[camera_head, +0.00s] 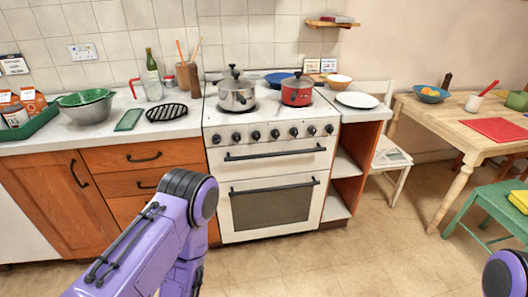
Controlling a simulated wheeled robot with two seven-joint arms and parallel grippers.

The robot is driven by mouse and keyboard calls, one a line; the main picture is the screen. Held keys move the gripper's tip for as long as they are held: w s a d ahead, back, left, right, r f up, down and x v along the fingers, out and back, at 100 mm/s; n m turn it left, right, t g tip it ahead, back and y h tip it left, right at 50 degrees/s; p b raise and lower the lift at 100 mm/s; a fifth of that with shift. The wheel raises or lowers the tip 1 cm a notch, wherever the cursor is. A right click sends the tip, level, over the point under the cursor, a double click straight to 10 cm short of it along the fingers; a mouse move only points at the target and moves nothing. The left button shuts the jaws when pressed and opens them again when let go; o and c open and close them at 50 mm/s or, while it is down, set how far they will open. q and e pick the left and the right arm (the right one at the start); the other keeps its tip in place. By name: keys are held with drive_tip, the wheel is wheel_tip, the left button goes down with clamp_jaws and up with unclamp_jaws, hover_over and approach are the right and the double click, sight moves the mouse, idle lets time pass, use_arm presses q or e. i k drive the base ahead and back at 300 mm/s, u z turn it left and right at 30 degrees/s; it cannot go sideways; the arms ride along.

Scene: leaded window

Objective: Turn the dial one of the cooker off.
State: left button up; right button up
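The white cooker (270,208) stands in the middle, its front facing me. A row of several black dials (275,133) runs along its front panel above the oven doors; which one is dial one, and how each is turned, is too small to tell. A steel pot (236,96) and a red pot (297,94) stand on top. My purple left arm comes in from the lower left, in front of the drawers and left of the cooker; its gripper is hidden. Only a bit of my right arm shows at the lower right corner, without its gripper.
A counter with a green bowl in a colander (88,112), a bottle (152,66) and a black trivet (167,113) lies left of the cooker. A wooden table (455,120) and a green stool (497,205) stand right. The floor before the cooker is clear.

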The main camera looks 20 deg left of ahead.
sight(216, 138)
drive_tip(key=z, duration=0.5)
drive_tip(key=i, duration=0.85)
drive_tip(key=u, duration=0.4)
